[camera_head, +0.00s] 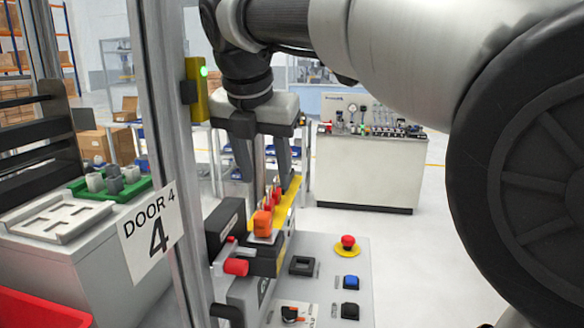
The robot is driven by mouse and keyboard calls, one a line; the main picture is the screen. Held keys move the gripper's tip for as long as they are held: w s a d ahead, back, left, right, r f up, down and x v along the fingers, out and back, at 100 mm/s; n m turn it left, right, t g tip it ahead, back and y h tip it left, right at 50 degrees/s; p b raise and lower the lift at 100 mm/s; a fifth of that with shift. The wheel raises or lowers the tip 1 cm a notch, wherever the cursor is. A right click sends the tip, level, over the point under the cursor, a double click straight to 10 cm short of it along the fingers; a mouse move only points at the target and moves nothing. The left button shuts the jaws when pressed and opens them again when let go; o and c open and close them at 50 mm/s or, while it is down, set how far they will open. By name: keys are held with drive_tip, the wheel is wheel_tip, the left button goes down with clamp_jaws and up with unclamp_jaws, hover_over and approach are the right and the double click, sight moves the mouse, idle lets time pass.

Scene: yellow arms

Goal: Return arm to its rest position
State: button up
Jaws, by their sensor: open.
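My arm (400,45) reaches in from the right and fills much of the upper right of the view. My gripper (265,183) hangs pointing down at the upper middle, with its two dark fingers spread apart. It is open, and I see nothing held between the fingers. Below and in front of it are an orange part (263,222) and small red pieces (273,192) beside a yellow strip (291,205). I cannot tell whether the fingertips touch any of these.
A post with a "DOOR 4" sign (150,232) stands close on the left. A control panel (335,285) with a red emergency button (348,243) lies below. A green tray (120,193) sits at left. A white cabinet (368,170) stands behind, with clear floor around it.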

drive_tip(key=s+d+f+m+p, duration=0.1)
drive_tip(key=s+d+f+m, duration=0.1)
drive_tip(key=s+d+m, duration=0.5)
drive_tip(key=s+d+f+m, duration=0.3)
drive_tip(key=d+m, duration=0.6)
drive_tip(key=m, duration=0.2)
drive_tip(key=s+d+f+m+t+p, duration=0.1)
drive_tip(key=s+d+f+m, duration=0.5)
drive_tip(key=m, duration=0.9)
drive_tip(key=s+f, duration=0.2)
drive_tip(key=s, duration=0.1)
drive_tip(key=shift+f+y, duration=0.3)
drive_tip(key=shift+f, duration=0.05)
drive_tip(key=shift+s, duration=0.1)
